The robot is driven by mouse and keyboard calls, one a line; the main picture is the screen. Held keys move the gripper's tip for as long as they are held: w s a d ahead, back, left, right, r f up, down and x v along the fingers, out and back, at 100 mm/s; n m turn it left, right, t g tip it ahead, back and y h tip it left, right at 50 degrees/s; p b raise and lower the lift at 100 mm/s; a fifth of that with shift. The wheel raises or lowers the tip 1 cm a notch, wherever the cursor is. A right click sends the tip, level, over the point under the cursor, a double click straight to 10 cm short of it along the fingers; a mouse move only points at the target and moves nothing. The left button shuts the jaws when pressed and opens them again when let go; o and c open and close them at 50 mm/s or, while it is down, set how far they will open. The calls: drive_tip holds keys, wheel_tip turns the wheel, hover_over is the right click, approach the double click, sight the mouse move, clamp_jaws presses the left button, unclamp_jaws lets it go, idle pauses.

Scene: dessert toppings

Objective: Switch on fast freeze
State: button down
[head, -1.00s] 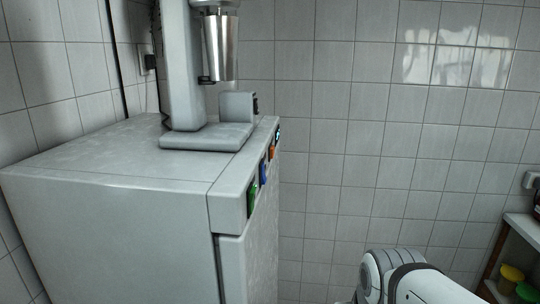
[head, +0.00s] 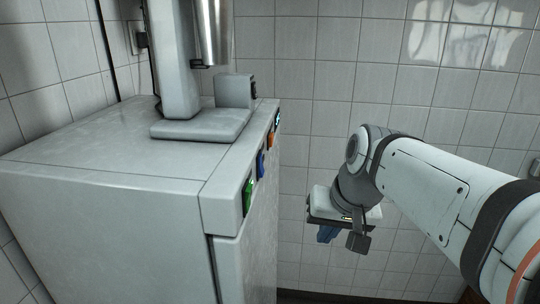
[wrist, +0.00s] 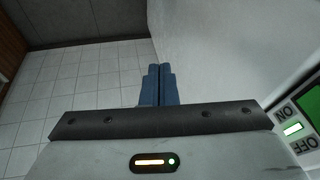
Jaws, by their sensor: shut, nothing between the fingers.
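The grey freezer cabinet (head: 110,150) fills the left of the head view. Along its upper front edge runs a row of coloured switches: a green one (head: 248,194) nearest, a blue one (head: 260,164), an orange one (head: 270,139) and a small lit panel (head: 278,120) farthest. Their labels are too small to read there. In the wrist view a green switch plate (wrist: 308,103) marked ON and OFF shows at the right edge, partly cut off. My gripper (head: 327,234) is right of and lower than the switches, apart from the front. Its blue fingers (wrist: 158,86) are together and empty.
A drink mixer (head: 200,125) with a metal cup (head: 211,35) stands on top of the cabinet. A tiled wall (head: 340,90) lies behind. The floor (wrist: 60,110) beside the cabinet front is clear in the wrist view.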

sight(261, 165)
drive_tip(key=w+r+y+p, duration=0.1)
drive_tip(key=w+r, duration=0.2)
drive_tip(key=r, duration=0.5)
drive_tip(key=w+a+r+t+y+p, duration=0.1)
drive_tip(key=w+r, duration=0.3)
drive_tip(key=r, duration=0.4)
drive_tip(key=shift+a+t, duration=0.25)
drive_tip(key=shift+t, duration=0.05)
drive_tip(key=shift+w, duration=0.1)
drive_tip(key=w+a+f+p, duration=0.3)
drive_tip(key=w+a+f, duration=0.2)
drive_tip(key=a+f, duration=0.2)
drive_tip(key=shift+a+f, duration=0.3)
drive_tip(key=shift+f, duration=0.6)
